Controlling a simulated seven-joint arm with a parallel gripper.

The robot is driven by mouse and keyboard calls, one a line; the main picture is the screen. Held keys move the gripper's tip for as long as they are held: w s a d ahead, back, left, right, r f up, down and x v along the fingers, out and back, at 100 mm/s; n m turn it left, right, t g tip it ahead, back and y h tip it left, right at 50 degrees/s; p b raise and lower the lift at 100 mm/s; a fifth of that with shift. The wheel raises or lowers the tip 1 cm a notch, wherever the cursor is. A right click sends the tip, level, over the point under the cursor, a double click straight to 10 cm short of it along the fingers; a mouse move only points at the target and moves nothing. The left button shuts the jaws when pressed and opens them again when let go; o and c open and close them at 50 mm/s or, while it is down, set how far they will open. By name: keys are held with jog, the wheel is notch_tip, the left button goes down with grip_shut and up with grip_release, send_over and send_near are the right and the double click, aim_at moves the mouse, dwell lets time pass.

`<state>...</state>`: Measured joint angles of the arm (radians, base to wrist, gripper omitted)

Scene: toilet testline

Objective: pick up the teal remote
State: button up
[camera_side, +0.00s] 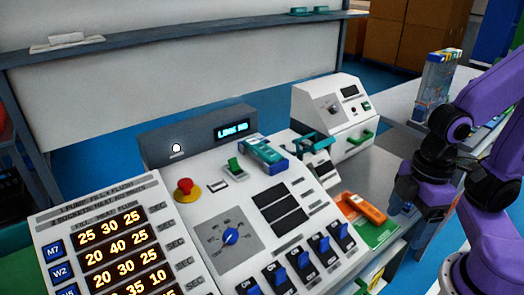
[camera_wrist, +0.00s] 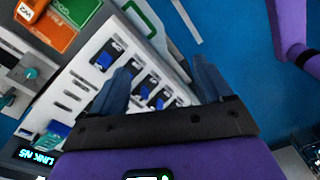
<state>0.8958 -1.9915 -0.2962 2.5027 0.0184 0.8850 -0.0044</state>
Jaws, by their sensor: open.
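In the wrist view, a teal patch (camera_wrist: 52,136) at the lower left, near the lit display, is probably the same remote, partly cut off by my gripper body. My gripper (camera_wrist: 162,78) is open, with nothing between its two dark fingers. It is over the console's edge with the blue rocker switches, well away from the remote. In the side view my arm comes in from the right.
A red mushroom button (camera_side: 186,188) and a blue dial (camera_side: 230,236) stand up from the console. Blue rocker switches (camera_side: 303,259) line its front. A white machine (camera_side: 333,108) stands behind.

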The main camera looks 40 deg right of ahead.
jog(key=w+a+f+m+t+y, duration=0.1)
jog(key=w+a+f+m+y, duration=0.2)
jog(key=a, duration=0.5)
jog(key=m+t+h, duration=0.4)
jog(key=m+t, duration=0.5)
jog(key=t, duration=0.3)
send_near(267, 151)
jog(key=shift+w+d+f, duration=0.15)
jog(key=shift+w+f, duration=0.35)
jog(key=shift+w, duration=0.15)
jog(key=shift+w+d+f, duration=0.15)
jog(key=shift+w+f, duration=0.35)
jog(key=shift+w, duration=0.15)
jog(key=shift+r+x, duration=0.15)
jog(key=shift+x, duration=1.35)
jog(key=shift+r+x, duration=0.2)
jog(key=shift+x, duration=1.3)
jog(key=shift+w+a, duration=0.15)
jog(key=shift+a, duration=0.05)
jog(key=c, duration=1.1)
jog(key=shift+c, duration=0.5)
jog(key=shift+r, duration=0.15)
